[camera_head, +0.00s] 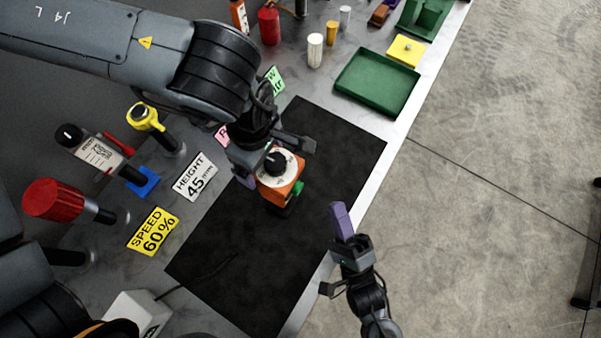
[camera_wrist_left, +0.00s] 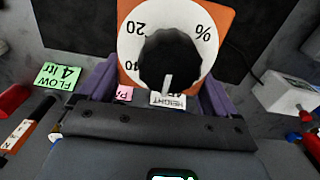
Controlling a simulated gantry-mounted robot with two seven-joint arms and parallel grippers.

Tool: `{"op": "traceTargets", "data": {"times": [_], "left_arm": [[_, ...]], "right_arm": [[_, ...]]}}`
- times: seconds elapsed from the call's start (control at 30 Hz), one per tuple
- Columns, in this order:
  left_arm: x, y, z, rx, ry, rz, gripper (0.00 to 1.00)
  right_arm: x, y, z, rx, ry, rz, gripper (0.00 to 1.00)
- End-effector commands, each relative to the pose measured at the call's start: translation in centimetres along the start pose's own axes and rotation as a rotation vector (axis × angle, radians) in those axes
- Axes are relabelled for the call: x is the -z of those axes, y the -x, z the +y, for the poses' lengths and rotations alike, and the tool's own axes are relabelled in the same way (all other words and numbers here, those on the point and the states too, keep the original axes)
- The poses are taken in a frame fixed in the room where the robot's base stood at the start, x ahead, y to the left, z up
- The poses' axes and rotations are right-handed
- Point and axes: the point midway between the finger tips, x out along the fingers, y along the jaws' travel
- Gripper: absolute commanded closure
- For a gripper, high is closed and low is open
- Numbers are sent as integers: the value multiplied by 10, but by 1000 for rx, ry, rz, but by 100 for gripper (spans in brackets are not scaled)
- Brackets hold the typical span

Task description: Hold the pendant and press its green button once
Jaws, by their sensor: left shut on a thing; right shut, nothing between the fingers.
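The pendant is an orange box (camera_head: 286,190) with a black knob on a white dial plate and a green button (camera_head: 298,188) on its right side in the head view. My left gripper (camera_head: 268,168) is shut on the pendant and holds it over the black mat. In the left wrist view the orange pendant (camera_wrist_left: 220,18) and its black knob sit between the purple fingers; the green button is not visible there. My right gripper (camera_head: 341,216) is shut and empty, lower right of the pendant and apart from it, near the table's right edge.
The black mat (camera_head: 345,140) is mostly clear. A yellow speed card (camera_head: 153,231), a white height card (camera_head: 194,177) and a red knob (camera_head: 55,200) are on the left. A green tray (camera_head: 376,82) and several small parts stand at the back.

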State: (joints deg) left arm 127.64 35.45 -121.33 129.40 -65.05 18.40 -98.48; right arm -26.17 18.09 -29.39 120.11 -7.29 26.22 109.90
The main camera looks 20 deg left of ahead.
Motion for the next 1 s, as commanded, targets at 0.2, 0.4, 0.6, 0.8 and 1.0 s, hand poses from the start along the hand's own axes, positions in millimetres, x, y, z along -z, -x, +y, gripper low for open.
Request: {"op": "traceTargets", "data": {"times": [0.2, 0.4, 0.6, 0.8, 1.0], "left_arm": [[0, 1, 1, -2, 0, -1, 0], [0, 1, 0, 0, 0, 0, 0], [0, 15, 1, -3, 1, -1, 0], [0, 49, 1, -6, 0, -2, 0], [0, 85, 1, -4, 0, -1, 0]], "right_arm": [[0, 0, 0, 0, 0, 0, 100], [0, 0, 0, 0, 0, 0, 100], [0, 0, 0, 0, 0, 0, 100], [0, 0, 0, 0, 0, 0, 100], [0, 0, 0, 0, 0, 0, 100]]}}
